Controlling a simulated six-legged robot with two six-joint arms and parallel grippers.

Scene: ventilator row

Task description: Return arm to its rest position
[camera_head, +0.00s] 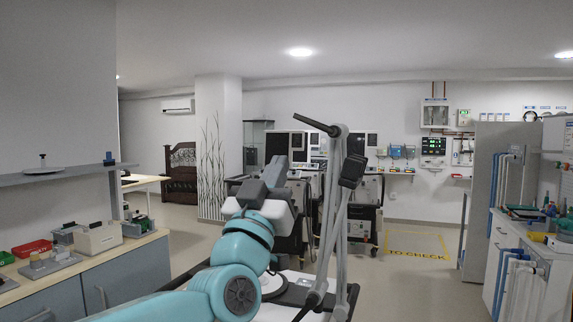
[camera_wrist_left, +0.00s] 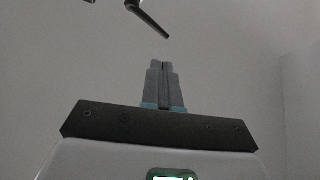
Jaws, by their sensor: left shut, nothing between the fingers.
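My left arm (camera_head: 240,250), teal and grey, comes in from the lower left of the head view and is bent upward. Its left gripper (camera_head: 268,172) is raised near the picture's middle. In the left wrist view the two grey fingers of the left gripper (camera_wrist_left: 161,66) are together with nothing between them. My right gripper does not show in either view.
A grey jointed stand (camera_head: 335,190) rises just right of my left gripper. Ventilator carts (camera_head: 365,215) stand behind. A counter with boxes (camera_head: 120,265) is at left, a bench with hoses (camera_head: 515,260) at right. Floor is open near the yellow marking (camera_head: 415,243).

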